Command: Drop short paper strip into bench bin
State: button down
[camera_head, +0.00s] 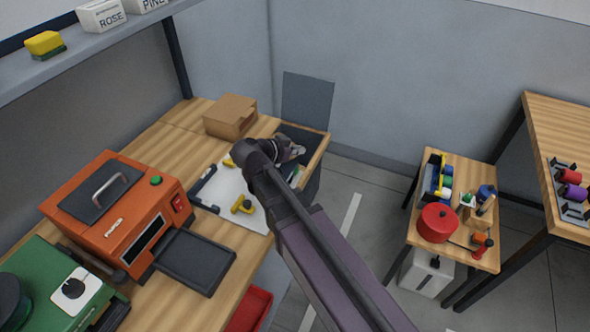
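My gripper (297,151) is over the far right corner of the wooden bench, partly hidden behind my own arm. Its fingers are too small and covered to tell whether they are open or shut. I cannot make out a short paper strip; a small pale and green item (295,175) shows just below the gripper. A dark bin-like container (312,186) is at the bench's right end, partly hidden by my arm. A red bin (249,310) is low at the bench's front edge. I cannot tell which one is the bench bin.
On the bench (152,140) are a cardboard box (230,116), a white sheet (228,190) with yellow-and-black tools, an orange machine (122,220) with a dark tray, and a green machine (60,290). A small table (468,172) with a red pot (437,223) stands right, across open floor.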

jog(key=shift+w+a, duration=0.1)
jog(key=shift+w, duration=0.15)
jog(key=shift+w+r, duration=0.1)
jog(key=shift+w, duration=0.15)
jog(key=w+d+r+m+g+h+p, duration=0.1)
jog(key=w+d+r+p, duration=0.1)
jog(key=w, duration=0.9)
jog(key=shift+w+d+r+m, duration=0.15)
jog(key=shift+w+d+m, duration=0.05)
jog(key=shift+w+m, duration=0.2)
jog(key=shift+s+f, duration=0.1)
jog(key=shift+f, duration=0.1)
jog(key=shift+f+b, duration=2.75)
jog(key=shift+f, duration=0.05)
